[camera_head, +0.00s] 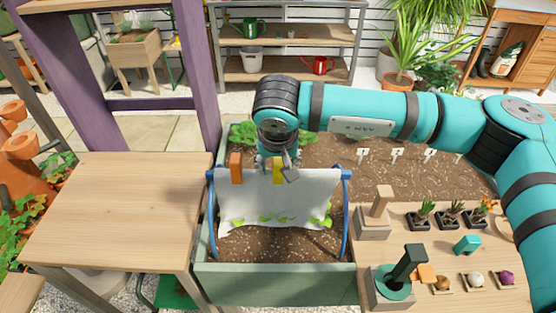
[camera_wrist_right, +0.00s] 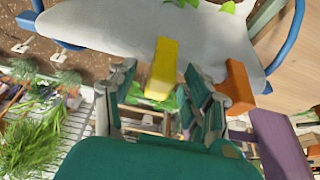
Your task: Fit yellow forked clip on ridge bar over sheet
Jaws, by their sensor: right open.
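The yellow forked clip (camera_head: 278,173) sits upright at the top edge of the white sheet (camera_head: 304,196), where the ridge bar runs; its fork is hidden, so I cannot tell how far it straddles the bar. My right gripper (camera_head: 277,161) is open just above it, with a finger on either side. In the right wrist view the yellow clip (camera_wrist_right: 163,66) shows between the open fingers (camera_wrist_right: 167,82), with visible gaps. An orange clip (camera_head: 236,167) stands on the same edge to the left. My left gripper is not in view.
Blue hoops (camera_head: 346,205) hold the sheet over a green planter (camera_head: 275,284) of soil and seedlings. A bare wooden table (camera_head: 115,205) is left. The right table carries a wooden block stand (camera_head: 373,224), a dark green tool (camera_head: 408,263), potted plants and bulbs.

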